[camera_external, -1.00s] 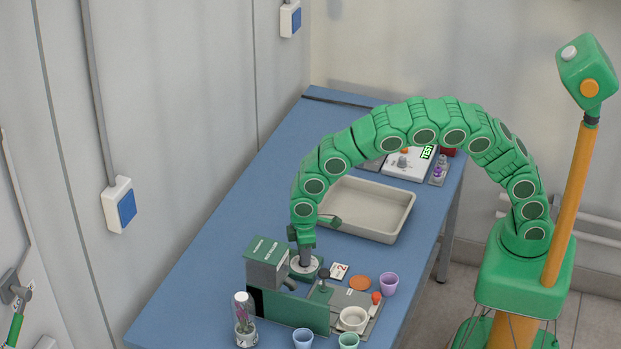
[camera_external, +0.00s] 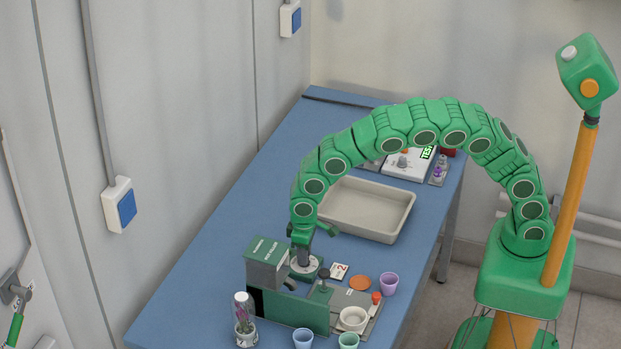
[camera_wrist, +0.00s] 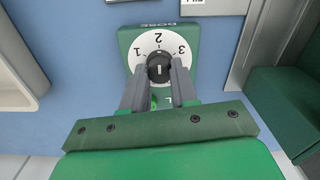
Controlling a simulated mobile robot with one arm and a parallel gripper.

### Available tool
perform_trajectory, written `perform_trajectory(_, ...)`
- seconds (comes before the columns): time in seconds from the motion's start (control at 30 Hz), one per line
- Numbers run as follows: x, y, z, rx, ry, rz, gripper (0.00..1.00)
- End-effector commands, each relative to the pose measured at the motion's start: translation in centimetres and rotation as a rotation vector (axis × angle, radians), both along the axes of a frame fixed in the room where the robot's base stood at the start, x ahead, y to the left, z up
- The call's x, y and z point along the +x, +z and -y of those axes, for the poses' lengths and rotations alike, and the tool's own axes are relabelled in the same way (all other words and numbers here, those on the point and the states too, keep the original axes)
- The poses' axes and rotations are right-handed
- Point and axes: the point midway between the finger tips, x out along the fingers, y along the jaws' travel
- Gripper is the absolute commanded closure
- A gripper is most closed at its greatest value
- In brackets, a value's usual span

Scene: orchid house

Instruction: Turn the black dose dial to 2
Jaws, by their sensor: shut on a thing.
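The black dose dial (camera_wrist: 158,66) sits on a round white scale (camera_wrist: 145,52) marked 1, 2 and 3, on a green plate. My gripper (camera_wrist: 159,76) is shut on the dial, one grey finger on each side. A short white mark on the dial runs roughly in line with the 2 at the top of the scale; the dial's lower side is partly hidden. In the external view my gripper (camera_external: 303,262) points down onto the white scale beside the green machine (camera_external: 267,262), and the dial itself is hidden there.
A card (camera_external: 339,271) with a red 2 lies right of the scale. An orange disc (camera_external: 360,283), a purple cup (camera_external: 389,284) and a white bowl (camera_external: 353,319) stand nearby. A glass-covered flower (camera_external: 244,322) is front left. A beige tray (camera_external: 390,233) lies behind.

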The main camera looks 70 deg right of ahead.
Motion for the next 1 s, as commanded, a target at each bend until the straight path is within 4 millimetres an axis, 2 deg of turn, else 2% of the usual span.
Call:
perform_trajectory(0.23, -0.1, 0.0, 0.0, 0.0, 0.001, -0.002, 1.0)
perform_trajectory(0.27, -0.1, 0.0, 0.0, 0.0, 0.001, -0.002, 0.68)
perform_trajectory(0.4, 0.0, 0.0, 0.0, 0.0, 0.001, -0.001, 0.47)
perform_trajectory(0.77, 0.0, 0.2, 0.0, 0.0, 0.001, 0.0, 0.47)
perform_trajectory(1.0, 0.0, 2.3, 0.0, 0.0, 0.001, 0.0, 0.47)
